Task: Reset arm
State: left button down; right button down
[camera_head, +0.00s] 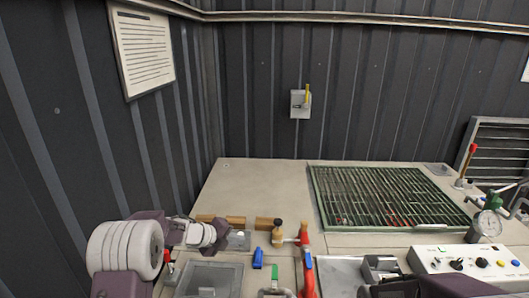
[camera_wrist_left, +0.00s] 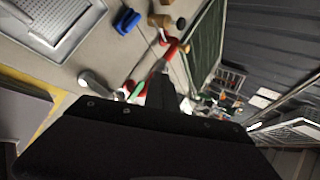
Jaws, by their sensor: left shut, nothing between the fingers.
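My left arm comes in from the left in the head view, with pale wrist parts and purple links over the near left of the bench. My left gripper (camera_wrist_left: 160,88) shows in the left wrist view as a dark shape with its fingers together and nothing between them. It points toward the red-handled fittings, and I cannot tell how far above them it is. A purple and dark part of my right arm shows at the bottom right of the head view. Its finger opening is not clear.
Dark corrugated walls carry a switch (camera_head: 299,104) and a notice (camera_head: 143,48). The back left bench is clear.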

pick_arm(q)
jog(key=s+r+n+t+y, duration=0.3)
jog(key=s+r+n+t, duration=0.1)
jog(key=r+n, duration=0.5)
jog(key=s+a+f+n+g+y, duration=0.2)
jog(key=s+f+n+g, duration=0.3)
jog(key=s+n, duration=0.5)
jog(key=s+a+f+n+g+y, duration=0.2)
jog(key=s+f+n, duration=0.6)
jog(key=s, duration=0.9)
jog(key=a+n+g, duration=0.1)
jog(key=g, duration=0.1)
jog(key=shift+a+f+n+g+b, duration=0.35)
jog(key=shift+f+n+g+b, duration=0.05)
jog(key=shift+s, duration=0.1)
